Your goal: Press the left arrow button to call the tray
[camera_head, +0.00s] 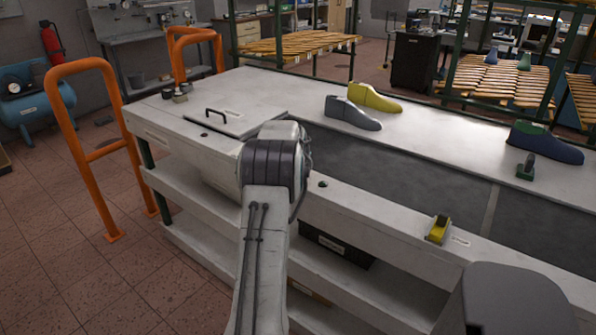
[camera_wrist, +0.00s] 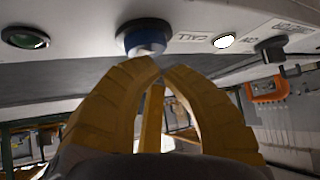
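In the wrist view, a dark round button with a blue-grey cap (camera_wrist: 145,38) sits on the pale panel, beside upside-down lettering that seems to read "CALL". My gripper (camera_wrist: 164,66) has two yellow ribbed fingers. Their tips are drawn close together with a narrow gap, just below this button. Whether they touch it I cannot tell. A green button (camera_wrist: 25,38) is at the left and a white lit button (camera_wrist: 223,41) at the right. No arrow marking is readable. In the head view my arm hides the gripper and this part of the panel.
A black knob (camera_wrist: 270,49) stands at the right of the panel. In the head view, the white bench (camera_head: 300,120) carries grey and yellow shoe lasts (camera_head: 374,97), a blue last (camera_head: 548,145) and a yellow device (camera_head: 438,229). An orange rail (camera_head: 104,150) stands at the left.

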